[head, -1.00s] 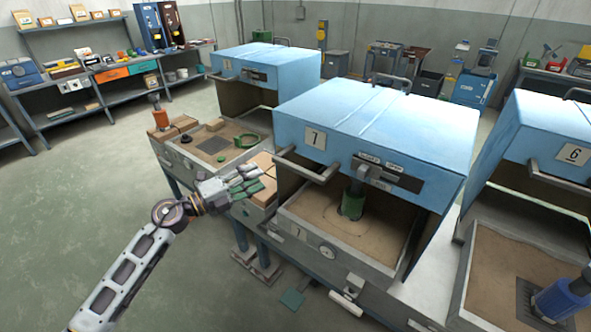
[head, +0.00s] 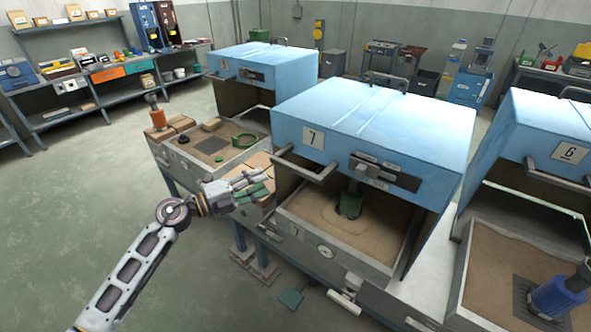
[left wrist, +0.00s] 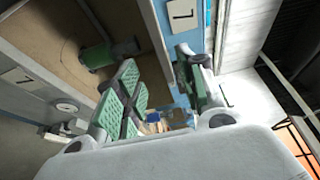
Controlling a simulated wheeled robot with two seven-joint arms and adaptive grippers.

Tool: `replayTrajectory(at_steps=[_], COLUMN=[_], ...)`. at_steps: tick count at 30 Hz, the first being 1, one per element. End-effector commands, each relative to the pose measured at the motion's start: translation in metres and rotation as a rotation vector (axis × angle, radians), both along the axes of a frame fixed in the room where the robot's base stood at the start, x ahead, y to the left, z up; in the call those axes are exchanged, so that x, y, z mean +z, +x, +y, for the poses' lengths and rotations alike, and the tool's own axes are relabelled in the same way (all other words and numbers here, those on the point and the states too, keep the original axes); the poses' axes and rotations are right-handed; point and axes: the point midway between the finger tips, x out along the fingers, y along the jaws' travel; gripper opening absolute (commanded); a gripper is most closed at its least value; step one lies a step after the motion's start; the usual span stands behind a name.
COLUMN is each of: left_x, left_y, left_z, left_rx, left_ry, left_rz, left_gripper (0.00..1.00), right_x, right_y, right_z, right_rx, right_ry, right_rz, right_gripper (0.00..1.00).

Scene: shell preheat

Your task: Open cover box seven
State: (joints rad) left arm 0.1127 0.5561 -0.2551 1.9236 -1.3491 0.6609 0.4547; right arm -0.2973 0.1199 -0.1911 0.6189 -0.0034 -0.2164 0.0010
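Box seven has a blue cover (head: 390,120) with a "7" plate. The cover stands over a sand-filled tray (head: 372,262), and its front is open. A green cylindrical part (head: 350,203) stands on the sand inside. A grey bar handle (head: 305,168) sticks out at the cover's front left. My left gripper (head: 264,184) is just left of and below this handle, apart from it. In the left wrist view its green-padded fingers (left wrist: 160,92) are spread with a gap, and a "7" plate (left wrist: 183,12) shows beyond. My right gripper is not in view.
Box six (head: 560,150) stands close on the right, with a blue cylinder (head: 562,292) on its sand. Another blue-covered box (head: 262,68) is behind left. Open floor (head: 90,210) is at left.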

Motion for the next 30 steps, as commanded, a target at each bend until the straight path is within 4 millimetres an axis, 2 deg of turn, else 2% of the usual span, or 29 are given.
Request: replayTrajectory(at_steps=[8,19,30], left_x=[0.002,0.002,0.001], left_y=[0.015,0.035,0.054], left_z=[-0.025,-0.058,-0.09], left_rx=[-0.002,-0.002,-0.002], left_ry=[-0.002,-0.002,-0.002], left_rz=[-0.001,-0.001,-0.001], left_gripper=[0.39,0.39,0.39], right_x=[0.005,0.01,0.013], right_y=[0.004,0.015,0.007], right_z=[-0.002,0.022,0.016], right_rx=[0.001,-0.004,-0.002], right_ry=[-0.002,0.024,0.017], right_rz=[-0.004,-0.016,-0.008], right_gripper=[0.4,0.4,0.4])
